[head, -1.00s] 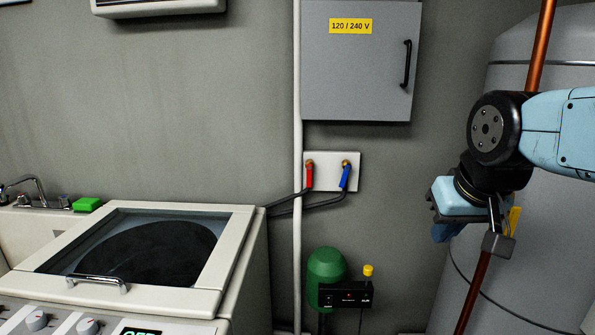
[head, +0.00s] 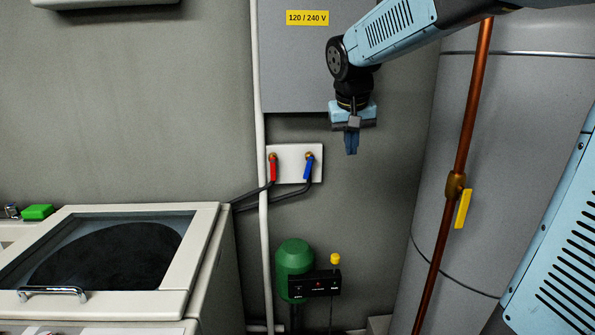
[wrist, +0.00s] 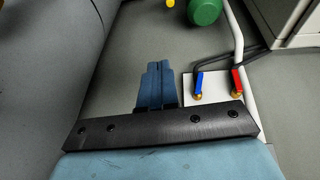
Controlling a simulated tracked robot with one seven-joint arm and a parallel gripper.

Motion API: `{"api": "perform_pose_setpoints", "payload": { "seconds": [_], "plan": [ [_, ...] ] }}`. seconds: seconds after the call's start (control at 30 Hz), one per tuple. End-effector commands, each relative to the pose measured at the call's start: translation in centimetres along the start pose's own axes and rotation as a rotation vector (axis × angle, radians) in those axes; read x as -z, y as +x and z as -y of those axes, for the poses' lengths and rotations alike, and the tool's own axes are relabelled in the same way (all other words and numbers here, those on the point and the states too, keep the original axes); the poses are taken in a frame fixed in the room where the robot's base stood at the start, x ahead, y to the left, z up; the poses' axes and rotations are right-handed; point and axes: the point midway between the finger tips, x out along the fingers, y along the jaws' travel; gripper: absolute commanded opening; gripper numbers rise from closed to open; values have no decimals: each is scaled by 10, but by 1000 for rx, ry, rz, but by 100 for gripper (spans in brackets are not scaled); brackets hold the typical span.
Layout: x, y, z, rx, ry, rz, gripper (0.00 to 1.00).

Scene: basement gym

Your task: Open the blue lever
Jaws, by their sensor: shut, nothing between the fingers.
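The blue lever (head: 309,167) is on the right of a white wall plate (head: 318,176) in the head view and hangs down, slightly tilted, from a brass fitting. It also shows in the wrist view (wrist: 198,84), just beside my fingers. The red lever (head: 273,168) hangs on the left of the same plate. My gripper (head: 351,152) is above and to the right of the blue lever, fingers pointing down, apart from it. In the wrist view my gripper (wrist: 155,68) has its blue fingers together, with nothing between them.
A grey electrical box (head: 293,65) is on the wall above the plate. A white pipe (head: 259,150) runs beside the red lever. A copper pipe with a yellow lever (head: 463,208) and a grey tank (head: 420,260) stand right. A washer (head: 205,265) stands left. A green tank (head: 294,257) is below.

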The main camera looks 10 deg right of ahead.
Motion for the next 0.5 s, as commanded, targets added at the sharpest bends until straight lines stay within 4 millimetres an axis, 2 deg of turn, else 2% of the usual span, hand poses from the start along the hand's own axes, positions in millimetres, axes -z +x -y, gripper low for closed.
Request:
{"api": "perform_pose_setpoints", "payload": {
  "seconds": [0.1,0.27,0.5],
  "plan": [
    [34,15,16,-34,-1,11,0],
    [74,37,39,-83,4,19,0],
    [128,75,81,-165,6,16,0]
  ]
}}
